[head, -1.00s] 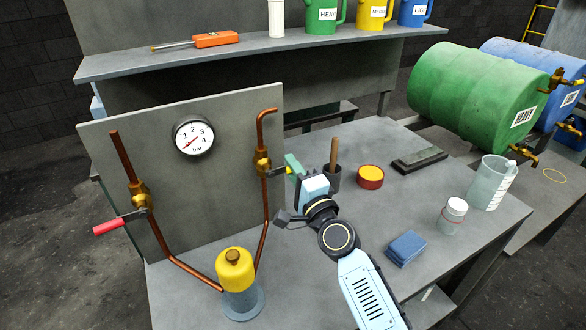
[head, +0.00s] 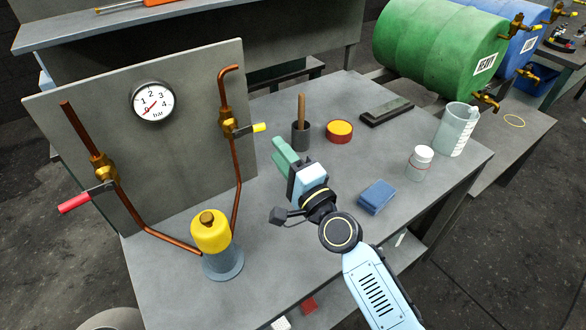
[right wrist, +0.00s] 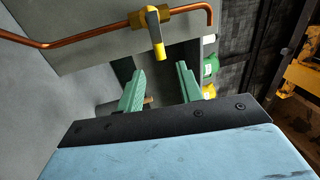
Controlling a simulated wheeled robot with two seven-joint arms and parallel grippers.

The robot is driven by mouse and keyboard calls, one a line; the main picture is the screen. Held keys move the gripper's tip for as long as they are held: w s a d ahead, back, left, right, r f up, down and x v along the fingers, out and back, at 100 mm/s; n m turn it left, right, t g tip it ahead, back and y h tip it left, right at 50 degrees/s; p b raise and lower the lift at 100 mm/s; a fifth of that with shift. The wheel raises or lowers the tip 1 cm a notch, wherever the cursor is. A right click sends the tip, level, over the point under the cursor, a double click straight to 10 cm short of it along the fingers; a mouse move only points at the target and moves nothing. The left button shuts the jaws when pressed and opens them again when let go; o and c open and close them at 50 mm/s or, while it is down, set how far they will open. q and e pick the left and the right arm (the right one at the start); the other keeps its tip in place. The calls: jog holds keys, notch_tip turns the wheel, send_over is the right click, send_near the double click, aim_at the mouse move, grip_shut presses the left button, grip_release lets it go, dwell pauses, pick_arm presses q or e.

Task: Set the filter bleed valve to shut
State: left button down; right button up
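On the right copper pipe a brass valve (head: 227,124) has a lever with a yellow grip (head: 259,128). The lever points right, crosswise to the upright pipe. In the right wrist view the yellow grip (right wrist: 155,35) also stands across the pipe, beyond my fingertips. On the left pipe another brass valve (head: 103,167) has a lever with a red grip (head: 75,203), pointing down-left across its pipe. No label tells which is the bleed valve. My right gripper (head: 282,147) is open and empty, below and right of the yellow grip, apart from it. My left gripper is out of view.
A yellow-topped filter (head: 210,232) stands at the board's (head: 185,150) foot, below a pressure gauge (head: 153,102). A dark cup (head: 300,135) with a wooden handle, a red-yellow tin (head: 339,131) and a blue sponge (head: 376,197) are near my right arm.

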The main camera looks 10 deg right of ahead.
jog(key=shift+v, duration=2.2)
